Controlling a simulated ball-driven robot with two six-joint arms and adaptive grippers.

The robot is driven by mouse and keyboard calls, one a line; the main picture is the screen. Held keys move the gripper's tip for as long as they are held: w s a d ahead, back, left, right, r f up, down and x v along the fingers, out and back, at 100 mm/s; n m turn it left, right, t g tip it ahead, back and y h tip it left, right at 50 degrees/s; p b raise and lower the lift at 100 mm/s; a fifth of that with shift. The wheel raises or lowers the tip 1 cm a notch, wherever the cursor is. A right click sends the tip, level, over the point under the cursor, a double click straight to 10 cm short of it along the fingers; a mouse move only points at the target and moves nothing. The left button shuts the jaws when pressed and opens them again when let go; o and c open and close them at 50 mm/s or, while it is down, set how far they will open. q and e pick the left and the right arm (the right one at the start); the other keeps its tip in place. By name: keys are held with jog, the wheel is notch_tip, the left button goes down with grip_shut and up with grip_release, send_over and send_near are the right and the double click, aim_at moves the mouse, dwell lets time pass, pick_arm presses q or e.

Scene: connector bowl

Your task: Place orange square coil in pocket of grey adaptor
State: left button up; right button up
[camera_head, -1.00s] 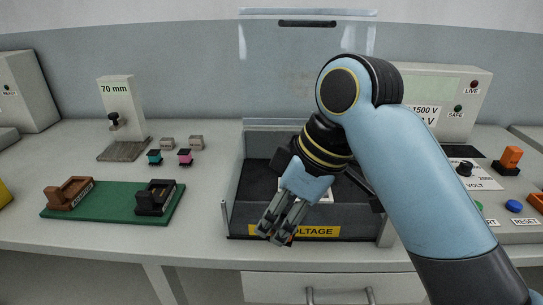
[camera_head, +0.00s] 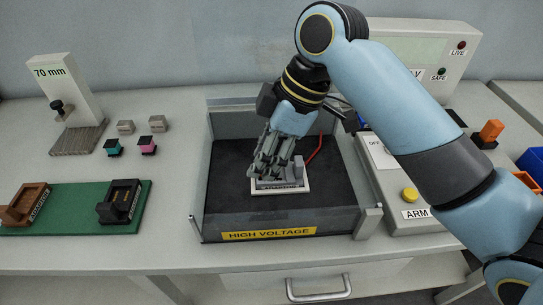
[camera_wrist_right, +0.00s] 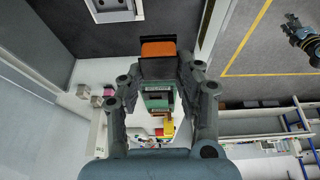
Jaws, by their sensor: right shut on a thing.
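The grey adaptor (camera_head: 283,184), on a white-edged plate, lies on the dark floor of the clear-walled box in the head view. My right gripper (camera_head: 272,172) points down over it, its fingers covering part of it. In the right wrist view the fingertips of this gripper (camera_wrist_right: 157,75) are shut on an orange block with dark parts, which I take as the orange square coil (camera_wrist_right: 158,48). The coil is hidden behind the fingers in the head view, so I cannot tell if it touches the adaptor. My left gripper is not in view.
The box has a low front wall labelled HIGH VOLTAGE (camera_head: 268,233). A red wire (camera_head: 315,150) runs inside it. Left are a green board (camera_head: 75,207) with brown and black holders, small connectors (camera_head: 113,147) and the 70 mm post (camera_head: 62,95). The ARM panel (camera_head: 405,190) stands right.

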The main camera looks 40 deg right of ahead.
jog(key=w+d+f, duration=0.1)
jog(key=w+d, duration=0.1)
jog(key=w+d+f, duration=0.2)
jog(key=shift+w+d+f, duration=0.1)
jog(key=shift+f, duration=0.1)
jog(key=shift+w+d+f, duration=0.15)
jog(key=shift+f, duration=0.35)
jog(key=shift+w+d+f, duration=0.1)
jog(key=shift+d+f, duration=0.05)
jog(key=shift+f, duration=0.35)
notch_tip(320, 180, down, 2)
jog(key=shift+f+p, duration=0.15)
jog(key=shift+p, duration=0.2)
jog(key=shift+f, duration=0.2)
jog(key=o, duration=1.1)
jog(key=shift+f, duration=0.1)
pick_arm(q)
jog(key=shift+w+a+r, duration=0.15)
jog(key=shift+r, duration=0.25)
pick_arm(e)
jog(key=shift+o, duration=0.2)
